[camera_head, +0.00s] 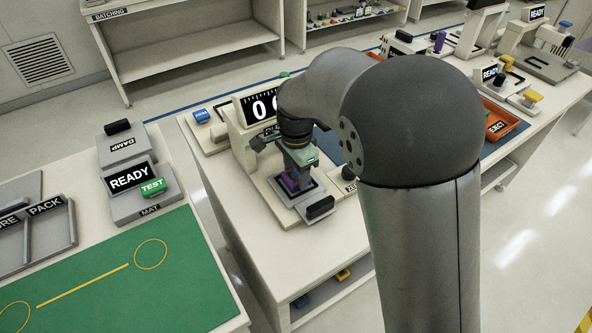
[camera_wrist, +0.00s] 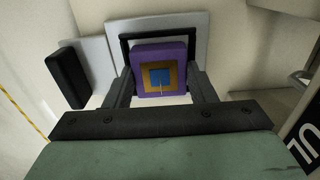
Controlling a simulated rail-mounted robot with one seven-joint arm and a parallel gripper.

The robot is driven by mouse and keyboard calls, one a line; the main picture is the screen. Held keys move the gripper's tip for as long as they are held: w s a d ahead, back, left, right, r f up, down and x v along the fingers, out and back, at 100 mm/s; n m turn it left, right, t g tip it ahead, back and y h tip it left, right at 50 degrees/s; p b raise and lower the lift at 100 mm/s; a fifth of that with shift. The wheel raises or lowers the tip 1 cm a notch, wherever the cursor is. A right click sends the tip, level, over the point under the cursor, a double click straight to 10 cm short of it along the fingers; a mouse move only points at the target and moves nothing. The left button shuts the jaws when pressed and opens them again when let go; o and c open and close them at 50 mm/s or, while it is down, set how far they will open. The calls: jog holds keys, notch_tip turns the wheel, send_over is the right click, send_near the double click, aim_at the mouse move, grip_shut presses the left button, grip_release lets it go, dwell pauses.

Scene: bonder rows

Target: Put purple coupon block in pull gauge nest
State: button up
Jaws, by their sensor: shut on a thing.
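The purple coupon block (camera_wrist: 161,72) has a gold square and a blue centre on its face. My gripper (camera_wrist: 160,88) is shut on it, with one finger at each side in the wrist view. The pull gauge nest (camera_wrist: 200,32) is a light plate with a dark frame, seen just beyond and around the block. In the head view the block (camera_head: 291,180) is under my gripper (camera_head: 297,172), over the dark nest area of the pull gauge (camera_head: 262,180). I cannot tell whether the block rests in the nest or hangs just above it.
A black handle block (camera_head: 320,207) stands at the nest's front corner; it shows at the left in the wrist view (camera_wrist: 68,78). The gauge display (camera_head: 262,107) is behind. A green mat (camera_head: 120,285) lies on the left bench. An orange tray (camera_head: 500,118) is at the right.

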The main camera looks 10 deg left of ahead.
aim_at(296, 175)
jog(key=shift+f, duration=0.1)
jog(key=o, duration=0.6)
jog(key=shift+f, duration=0.1)
jog(key=o, duration=0.4)
notch_tip(296, 175, up, 12)
jog(key=shift+r, duration=0.2)
jog(key=s+d+f+n, duration=0.15)
jog(key=s+d, duration=0.25)
jog(key=d, duration=0.5)
jog(key=s+d+n, duration=0.3)
jog(key=s+d, duration=0.1)
jog(key=d, duration=0.5)
jog(key=s+d+f+n, duration=0.4)
jog(key=s+d+f, duration=0.2)
jog(key=s+d, duration=0.3)
jog(key=s, duration=0.3)
jog(key=shift+n, duration=0.35)
